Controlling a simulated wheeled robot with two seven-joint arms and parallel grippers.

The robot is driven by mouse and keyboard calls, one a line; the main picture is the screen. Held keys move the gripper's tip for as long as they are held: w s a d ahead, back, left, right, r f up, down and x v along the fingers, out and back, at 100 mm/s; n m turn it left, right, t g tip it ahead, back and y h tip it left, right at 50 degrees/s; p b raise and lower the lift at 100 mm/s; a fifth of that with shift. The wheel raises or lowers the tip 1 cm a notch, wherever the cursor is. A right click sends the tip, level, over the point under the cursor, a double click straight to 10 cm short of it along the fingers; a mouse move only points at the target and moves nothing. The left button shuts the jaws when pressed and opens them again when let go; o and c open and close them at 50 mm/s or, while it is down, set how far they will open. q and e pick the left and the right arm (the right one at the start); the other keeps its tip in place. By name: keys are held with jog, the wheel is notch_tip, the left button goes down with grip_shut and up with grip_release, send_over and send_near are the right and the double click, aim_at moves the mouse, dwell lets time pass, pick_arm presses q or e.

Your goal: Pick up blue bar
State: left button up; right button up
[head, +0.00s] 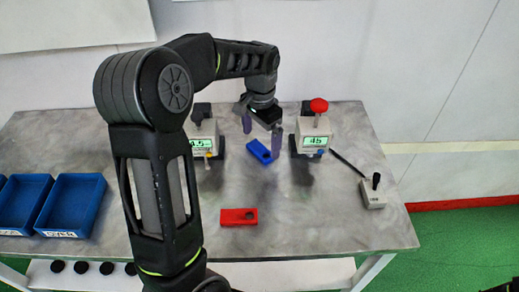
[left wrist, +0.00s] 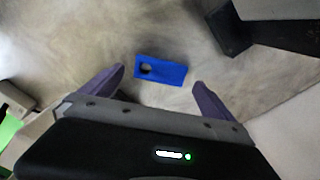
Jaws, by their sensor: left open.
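The blue bar (head: 259,151) is a small flat block with a round dark hole near one end. It lies on the grey table between the two display devices. My left gripper (head: 261,135) hangs over it, fingers pointing down. In the left wrist view the blue bar (left wrist: 161,71) lies ahead of and between the two purple fingertips (left wrist: 160,77), which are apart and empty. The fingers do not appear to touch the bar.
A device with a green display (head: 203,142) stands left, partly behind my arm. Another with a red knob (head: 312,134) stands close on the right. A red bar (head: 239,217) lies nearer the front. Blue trays (head: 101,203) are at left, a small grey box (head: 373,195) at right.

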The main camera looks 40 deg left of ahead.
aim_at(260, 150)
pick_arm(q)
notch_tip(260, 150, down, 3)
jog(key=shift+f, duration=0.2)
jog(key=shift+c, duration=0.6)
jog(key=c, duration=1.2)
